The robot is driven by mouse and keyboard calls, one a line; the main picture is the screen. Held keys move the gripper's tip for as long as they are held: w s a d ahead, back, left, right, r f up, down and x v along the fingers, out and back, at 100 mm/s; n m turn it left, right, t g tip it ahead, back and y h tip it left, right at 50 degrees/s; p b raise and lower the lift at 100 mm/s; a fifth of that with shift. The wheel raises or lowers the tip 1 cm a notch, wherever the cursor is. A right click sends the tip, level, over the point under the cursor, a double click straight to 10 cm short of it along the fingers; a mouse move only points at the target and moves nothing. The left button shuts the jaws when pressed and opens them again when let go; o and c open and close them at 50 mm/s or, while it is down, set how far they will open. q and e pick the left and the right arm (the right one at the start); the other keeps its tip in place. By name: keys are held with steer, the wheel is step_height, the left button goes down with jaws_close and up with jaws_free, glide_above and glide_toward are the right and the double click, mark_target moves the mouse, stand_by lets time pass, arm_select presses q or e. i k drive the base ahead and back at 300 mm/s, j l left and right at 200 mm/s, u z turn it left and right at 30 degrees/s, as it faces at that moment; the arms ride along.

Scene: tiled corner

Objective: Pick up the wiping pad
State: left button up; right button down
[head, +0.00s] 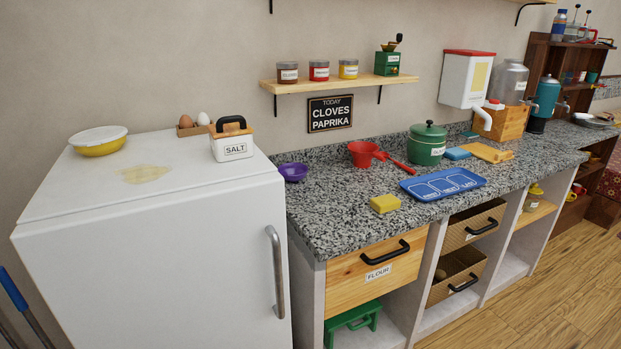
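A yellow sponge-like block (385,203), which looks like the wiping pad, lies flat near the front edge of the speckled counter (340,229). It is left of the blue tray and nothing covers it. Neither of my grippers shows in the head view.
The white fridge (150,270) has a yellowish stain (146,174), a lidded yellow bowl (99,141) and a salt box (232,140) on top. A blue tray (443,184), red scoop (363,153), purple bowl (293,172) and green canister (427,145) stand on the counter.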

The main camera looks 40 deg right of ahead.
mark_target(386, 203)
steer(key=z, duration=1.75)
